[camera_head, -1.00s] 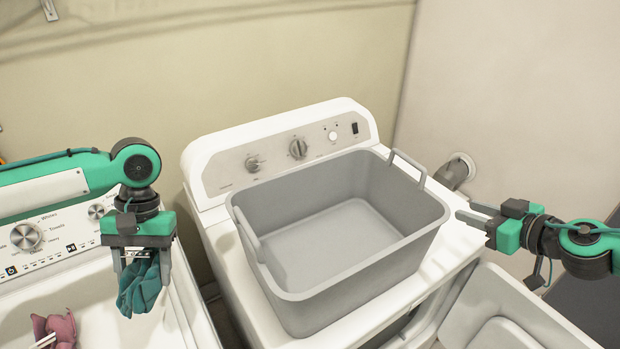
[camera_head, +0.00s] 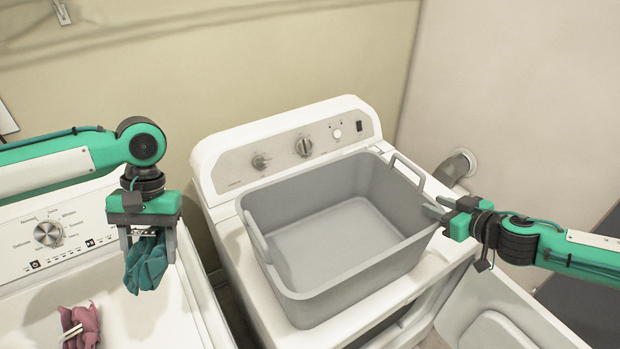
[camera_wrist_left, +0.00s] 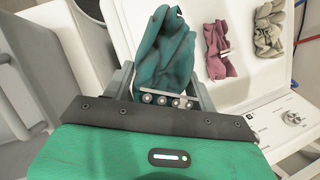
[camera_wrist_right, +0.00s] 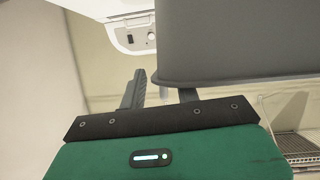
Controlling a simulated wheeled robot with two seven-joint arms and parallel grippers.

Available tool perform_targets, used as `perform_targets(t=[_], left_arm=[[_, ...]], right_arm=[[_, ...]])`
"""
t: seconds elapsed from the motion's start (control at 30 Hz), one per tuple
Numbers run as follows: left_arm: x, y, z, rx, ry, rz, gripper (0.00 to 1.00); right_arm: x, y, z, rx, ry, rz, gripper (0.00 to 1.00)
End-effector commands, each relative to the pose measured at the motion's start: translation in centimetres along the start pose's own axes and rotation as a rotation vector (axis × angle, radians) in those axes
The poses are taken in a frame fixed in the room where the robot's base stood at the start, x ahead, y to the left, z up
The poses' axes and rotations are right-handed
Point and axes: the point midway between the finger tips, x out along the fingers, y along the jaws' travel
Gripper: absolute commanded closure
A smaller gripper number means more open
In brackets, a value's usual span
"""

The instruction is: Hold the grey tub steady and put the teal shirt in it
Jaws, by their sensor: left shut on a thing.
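The teal shirt (camera_head: 146,266) is bunched up and hangs from my left gripper (camera_head: 148,250), which is shut on it above the left white machine. The shirt also shows in the left wrist view (camera_wrist_left: 165,50). The grey tub (camera_head: 340,285) stands upright and empty on the right white machine. My right gripper (camera_head: 431,208) is at the tub's right wall, just below its right handle (camera_head: 408,170). In the right wrist view, its fingers (camera_wrist_right: 160,92) are apart, and the tub wall (camera_wrist_right: 240,50) hides part of one. I cannot tell whether they touch it.
A pink cloth (camera_head: 82,326) lies on the left machine (camera_head: 140,318); a beige cloth (camera_wrist_left: 268,28) lies beyond it in the left wrist view. The right machine's control panel (camera_head: 290,150) rises behind the tub. An open white door (camera_head: 520,305) is at the lower right.

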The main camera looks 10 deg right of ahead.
Motion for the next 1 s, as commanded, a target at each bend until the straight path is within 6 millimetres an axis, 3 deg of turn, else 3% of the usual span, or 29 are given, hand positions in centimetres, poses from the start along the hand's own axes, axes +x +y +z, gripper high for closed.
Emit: perform_targets(t=[0.2,0.57,0.73,1.0], left_arm=[[-0.8,-0.1,0.3,0.0,0.0,0.0,0.69],[-0.8,-0.1,0.3,0.0,0.0,0.0,0.69],[-0.8,-0.1,0.3,0.0,0.0,0.0,0.69],[-0.8,-0.1,0.3,0.0,0.0,0.0,0.69]], right_arm=[[1.2,-0.1,-0.1,0.001,0.0,-0.002,0.68],[1.4,-0.1,0.1,-0.001,-0.002,-0.002,0.68],[1.4,-0.1,0.0,-0.001,-0.002,-0.002,1.0],[1.4,-0.1,0.0,-0.002,-0.001,-0.001,1.0]])
